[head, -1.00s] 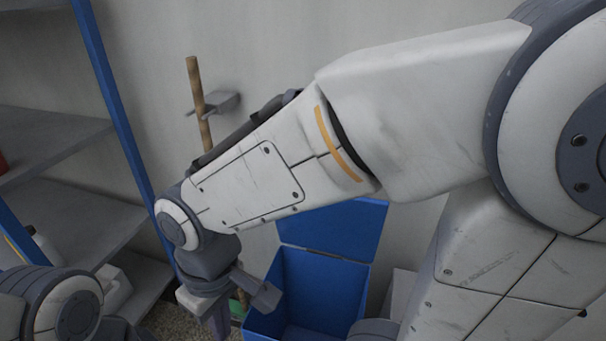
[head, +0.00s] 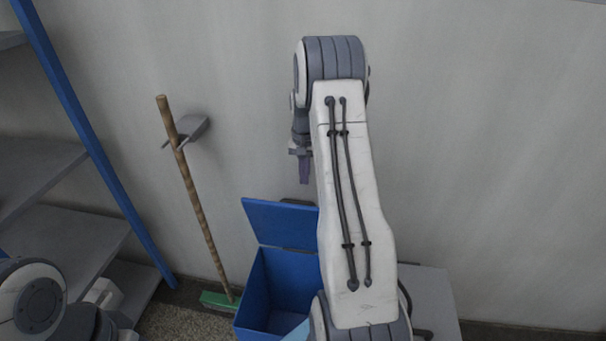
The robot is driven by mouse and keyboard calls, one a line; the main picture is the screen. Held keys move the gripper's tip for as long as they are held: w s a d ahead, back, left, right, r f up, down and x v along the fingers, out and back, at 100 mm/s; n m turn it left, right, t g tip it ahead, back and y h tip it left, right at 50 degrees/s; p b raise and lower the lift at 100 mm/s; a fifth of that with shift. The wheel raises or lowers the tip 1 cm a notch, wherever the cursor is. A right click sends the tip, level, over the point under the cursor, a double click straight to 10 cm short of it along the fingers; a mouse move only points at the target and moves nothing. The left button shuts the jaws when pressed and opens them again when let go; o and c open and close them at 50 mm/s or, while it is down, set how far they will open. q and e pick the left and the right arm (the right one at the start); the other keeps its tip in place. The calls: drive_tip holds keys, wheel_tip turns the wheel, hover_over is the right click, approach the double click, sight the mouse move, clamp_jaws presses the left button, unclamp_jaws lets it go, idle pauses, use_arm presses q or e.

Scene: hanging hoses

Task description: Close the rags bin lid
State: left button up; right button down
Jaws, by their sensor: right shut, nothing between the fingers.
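The blue rags bin (head: 251,297) stands on the floor at the lower middle of the head view. Its blue lid (head: 277,222) is up, leaning back toward the wall, and the bin's mouth is open. My right arm covers the right part of the bin and lid. My right gripper (head: 304,172) is shut and empty, pointing down, and shows just above the lid's top edge; it looks apart from the lid. Part of my left arm shows at the lower left, but its gripper is out of view.
A broom (head: 196,205) with a green head leans at a wall bracket (head: 190,129), left of the bin. A shelf rack (head: 70,235) with a blue post stands at the left. A grey box-like surface (head: 432,300) is right of the bin. The wall above is clear.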

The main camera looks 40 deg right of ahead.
wheel_tip(320, 180, down, 7)
drive_tip(key=shift+f+p, duration=0.15)
drive_tip(key=shift+p, duration=0.15)
drive_tip(key=shift+s+a, duration=0.1)
